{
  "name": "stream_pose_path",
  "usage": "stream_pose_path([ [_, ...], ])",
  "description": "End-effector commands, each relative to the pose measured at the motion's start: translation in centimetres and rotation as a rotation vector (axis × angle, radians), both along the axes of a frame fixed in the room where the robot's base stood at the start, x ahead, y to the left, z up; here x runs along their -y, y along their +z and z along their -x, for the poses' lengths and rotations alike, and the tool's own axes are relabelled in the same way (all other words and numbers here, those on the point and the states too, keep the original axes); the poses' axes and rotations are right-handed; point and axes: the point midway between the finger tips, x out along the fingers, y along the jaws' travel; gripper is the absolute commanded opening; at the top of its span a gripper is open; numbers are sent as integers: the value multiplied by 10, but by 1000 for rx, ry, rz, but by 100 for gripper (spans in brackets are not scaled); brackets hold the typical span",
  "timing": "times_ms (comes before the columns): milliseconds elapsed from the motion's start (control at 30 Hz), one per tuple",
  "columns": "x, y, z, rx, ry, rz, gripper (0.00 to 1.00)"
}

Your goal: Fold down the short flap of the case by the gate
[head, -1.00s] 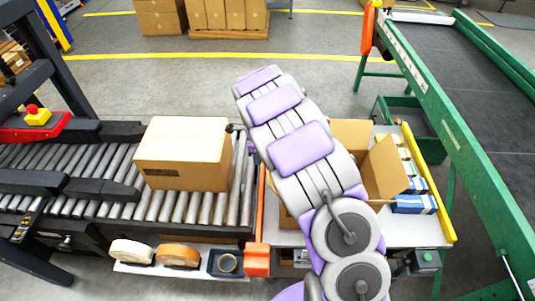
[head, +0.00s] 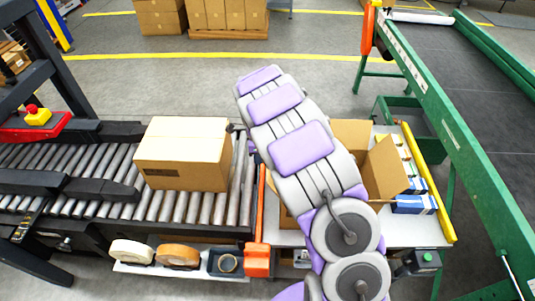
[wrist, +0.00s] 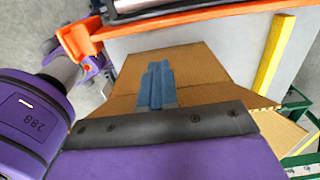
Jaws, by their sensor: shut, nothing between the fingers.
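An open cardboard case stands on the white table just right of the orange gate. In the head view my arm hides much of it; a raised flap (head: 384,170) shows at its right and another flap (head: 350,133) at the back. The orange gate (head: 262,205) runs along the conveyor's end; it also shows in the wrist view (wrist: 200,20). My gripper (wrist: 158,68) is shut and empty, its blue-grey fingers in front of brown cardboard (wrist: 205,75). I cannot tell whether they touch it. In the head view the fingers are hidden behind my arm.
A closed case (head: 185,155) sits on the roller conveyor (head: 110,205) to the left. Blue-and-white boxes (head: 413,204) lie right of the open case, beside a yellow rail (head: 430,185). A green-framed belt conveyor (head: 470,100) rises at the right.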

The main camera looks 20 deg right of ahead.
Motion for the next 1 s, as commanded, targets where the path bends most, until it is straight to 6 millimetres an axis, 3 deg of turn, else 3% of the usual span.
stream_pose_path([
  [600,61,2,21,-2,-3,-2,0],
  [1000,70,1,24,0,0,0,0],
])
